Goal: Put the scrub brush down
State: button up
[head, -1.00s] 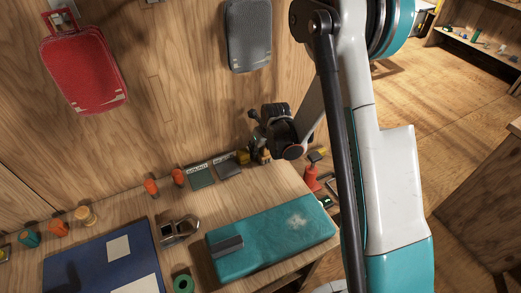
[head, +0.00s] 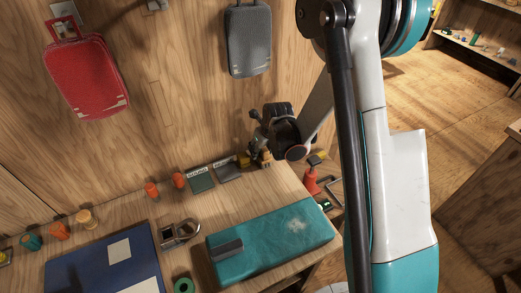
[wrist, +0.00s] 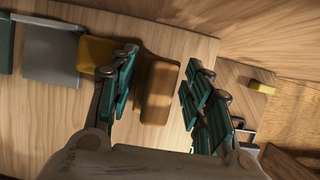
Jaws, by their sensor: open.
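The scrub brush (wrist: 160,88) shows as a brown wooden block between my fingers in the wrist view. It appears to lie on the wooden tabletop (wrist: 62,125), with clear gaps to the fingers on both sides. My gripper (wrist: 160,85) is open, its teal-padded fingers spread either side of the brush. In the head view my gripper (head: 258,147) hangs over the back right of the table, close to the wall. The brush is only a small brown patch (head: 265,157) there, mostly hidden by the gripper.
A yellow item (wrist: 97,55) lies left of the brush, beside a grey box (wrist: 50,53). A red-orange tool (head: 312,181) stands to the right in the head view. A teal case (head: 275,241) and a blue folder (head: 105,265) lie in front. The table's right edge is near.

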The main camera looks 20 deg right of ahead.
jog(key=p+v, duration=0.2)
jog(key=v, duration=0.7)
jog(key=shift+s+r+n, duration=0.15)
jog(key=shift+r+n, duration=0.15)
jog(key=shift+r, duration=0.2)
jog(key=s+r+n+t, duration=0.1)
jog(key=s+r+n, duration=0.4)
jog(key=r+n, duration=0.25)
jog(key=s+r+n, duration=0.5)
jog(key=r+n, duration=0.2)
jog(key=n, duration=0.1)
jog(key=s+r+n+t, duration=0.1)
jog(key=s+r+n, duration=0.2)
jog(key=s+n, duration=0.4)
jog(key=s+r+n+h, duration=0.1)
jog(key=s+r+n, duration=0.2)
jog(key=s+n, duration=0.4)
jog(key=n, duration=0.3)
jog(key=shift+n+t, duration=0.35)
jog(key=shift+t, duration=0.05)
jog(key=shift+r, duration=0.1)
